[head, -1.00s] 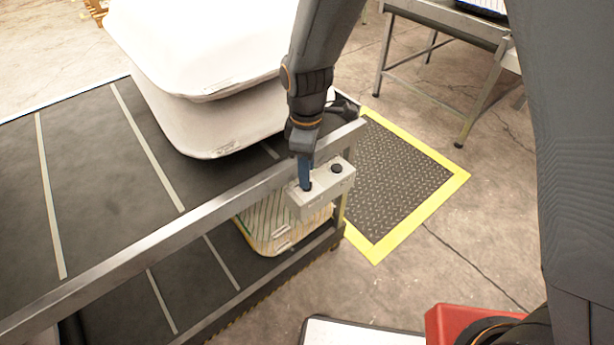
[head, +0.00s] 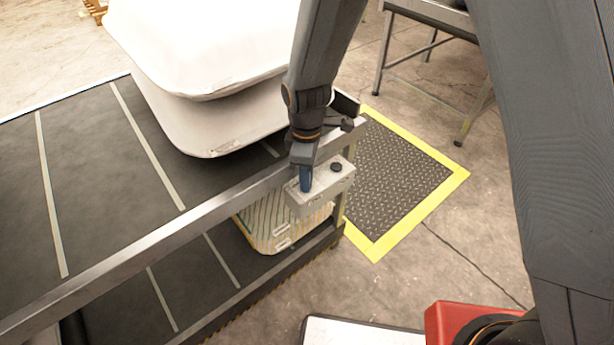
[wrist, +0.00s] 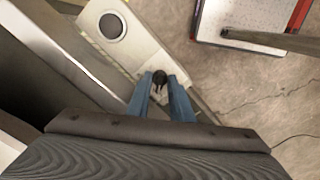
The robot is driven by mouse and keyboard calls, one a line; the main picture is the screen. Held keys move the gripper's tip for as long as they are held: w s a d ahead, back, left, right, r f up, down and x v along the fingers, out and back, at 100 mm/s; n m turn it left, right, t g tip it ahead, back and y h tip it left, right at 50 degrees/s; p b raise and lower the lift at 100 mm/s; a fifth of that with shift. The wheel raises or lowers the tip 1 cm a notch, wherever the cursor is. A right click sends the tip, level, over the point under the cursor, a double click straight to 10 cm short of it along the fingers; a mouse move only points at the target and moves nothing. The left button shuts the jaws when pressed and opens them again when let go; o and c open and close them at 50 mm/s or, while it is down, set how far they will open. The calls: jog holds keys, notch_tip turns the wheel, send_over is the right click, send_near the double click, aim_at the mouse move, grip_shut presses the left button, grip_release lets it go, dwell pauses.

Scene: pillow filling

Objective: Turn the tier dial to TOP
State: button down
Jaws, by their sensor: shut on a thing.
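The tier dial (wrist: 160,77) is a small dark knob on a pale grey control box (head: 322,190) fixed to the shelf's front corner. In the wrist view, the blue fingertips of my gripper (wrist: 161,86) are closed on the dial from either side. In the head view, my gripper (head: 306,185) reaches down onto the box's left part, and its fingers hide the dial there. A round dark button (head: 336,167) sits on the box's right part; it also shows in the wrist view (wrist: 111,26). I cannot read any dial markings.
A metal rail (head: 150,243) runs along the shelf's front edge. White pillows (head: 215,110) are stacked on the upper tier, and a striped pillow (head: 275,235) lies below. A yellow-edged mat (head: 395,180) lies on the floor to the right.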

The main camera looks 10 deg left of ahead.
jog(key=shift+m, duration=0.3)
jog(key=m+p, duration=0.2)
jog(key=shift+r+m, duration=0.1)
jog(key=shift+m, duration=0.3)
jog(key=m+p, duration=0.2)
jog(key=m, duration=0.2)
jog(key=shift+m, duration=0.3)
jog(key=m+p, duration=0.1)
jog(key=m, duration=0.3)
jog(key=shift+m+p, duration=0.75)
jog(key=shift+m, duration=1.05)
jog(key=c, duration=1.6)
grip_release()
